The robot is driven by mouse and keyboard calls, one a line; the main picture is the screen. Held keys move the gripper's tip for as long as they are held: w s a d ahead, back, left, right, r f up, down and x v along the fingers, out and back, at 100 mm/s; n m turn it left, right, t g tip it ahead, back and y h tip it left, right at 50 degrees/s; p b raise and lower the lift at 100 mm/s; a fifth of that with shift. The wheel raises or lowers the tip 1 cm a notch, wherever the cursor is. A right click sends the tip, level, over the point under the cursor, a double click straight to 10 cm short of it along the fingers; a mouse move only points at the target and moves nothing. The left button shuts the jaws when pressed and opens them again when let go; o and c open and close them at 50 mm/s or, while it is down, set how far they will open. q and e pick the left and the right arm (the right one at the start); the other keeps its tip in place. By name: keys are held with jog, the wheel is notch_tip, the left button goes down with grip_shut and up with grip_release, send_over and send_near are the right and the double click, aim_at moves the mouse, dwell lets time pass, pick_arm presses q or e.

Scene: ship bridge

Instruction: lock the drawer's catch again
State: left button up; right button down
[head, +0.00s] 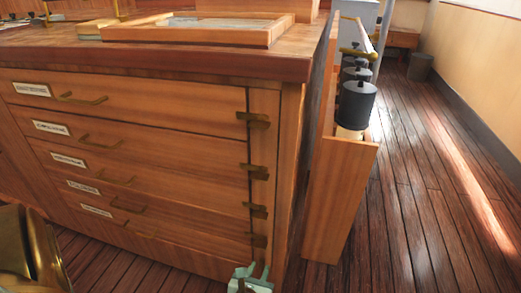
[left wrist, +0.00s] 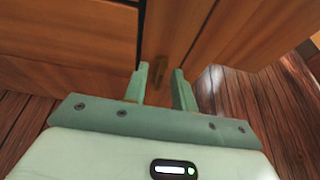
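The wooden chest (head: 180,170) has several shallow drawers with white labels and brass pulls. Brass catches sit in a column on its right upright: the top catch (head: 254,120), a second (head: 254,171), a third (head: 256,210) and a fourth (head: 257,240). The upper ones lie across the drawer edge. My left gripper (head: 250,279) is low at the chest's right front corner. In the left wrist view its fingers (left wrist: 163,88) are apart, pointing at the upright. A small brass catch (left wrist: 157,70) shows between and beyond the fingertips; contact cannot be told. My right gripper is out of view.
A wooden frame (head: 200,32) lies on the chest top. A wooden panel (head: 335,200) and dark cylinders (head: 356,102) stand right of the chest. A shiny brass object (head: 30,250) is at lower left. The plank floor (head: 430,190) to the right is clear.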

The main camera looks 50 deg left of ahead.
pick_arm(q)
grip_shut()
